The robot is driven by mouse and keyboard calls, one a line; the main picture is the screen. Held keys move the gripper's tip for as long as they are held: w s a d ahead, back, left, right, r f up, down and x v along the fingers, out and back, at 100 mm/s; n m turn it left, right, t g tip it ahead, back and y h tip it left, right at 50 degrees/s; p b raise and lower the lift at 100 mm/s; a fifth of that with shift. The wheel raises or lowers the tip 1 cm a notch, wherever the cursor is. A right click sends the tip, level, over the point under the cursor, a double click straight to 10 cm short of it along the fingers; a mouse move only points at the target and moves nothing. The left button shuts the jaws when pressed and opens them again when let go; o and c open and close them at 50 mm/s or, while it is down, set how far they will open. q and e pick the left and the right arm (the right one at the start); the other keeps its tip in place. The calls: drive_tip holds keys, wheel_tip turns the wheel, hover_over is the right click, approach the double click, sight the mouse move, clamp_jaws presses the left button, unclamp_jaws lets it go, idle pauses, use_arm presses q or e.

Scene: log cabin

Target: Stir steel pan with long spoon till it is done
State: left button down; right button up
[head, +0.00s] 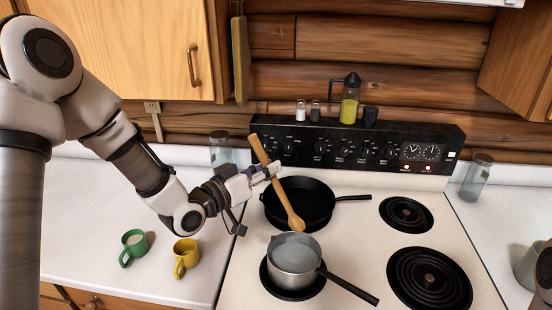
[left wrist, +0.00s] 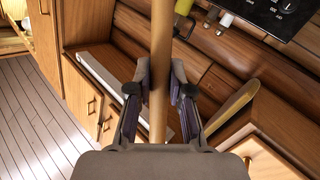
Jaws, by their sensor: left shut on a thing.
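My left gripper (head: 272,172) is shut on the handle of a long wooden spoon (head: 259,150), which also shows between the fingers in the left wrist view (left wrist: 160,62). The spoon slants down to the right, with its bowl low, in front of the black skillet in the picture and just at the far rim of the steel pan (head: 295,272). I cannot tell whether the bowl touches the pan. The steel pan sits on the front left burner, its dark handle pointing to the lower right. Its inside looks pale blue-grey. My right gripper does not show.
A black skillet (head: 318,207) sits on the back left burner. The two right burners (head: 428,278) are bare. A green mug (head: 134,246) and a yellow mug (head: 186,258) stand on the left counter. Glass jars (head: 476,178) and a grey mug (head: 527,268) stand right.

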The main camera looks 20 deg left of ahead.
use_arm(q)
wheel_tip(320, 180, down, 11)
drive_tip(key=s+b, duration=0.1)
drive_tip(key=b, duration=0.8)
drive_tip(key=shift+s+b, duration=0.3)
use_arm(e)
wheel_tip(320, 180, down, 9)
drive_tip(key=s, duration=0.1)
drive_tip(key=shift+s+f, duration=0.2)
use_arm(q)
drive_tip(key=shift+d+r, duration=0.1)
drive_tip(key=shift+d, duration=0.1)
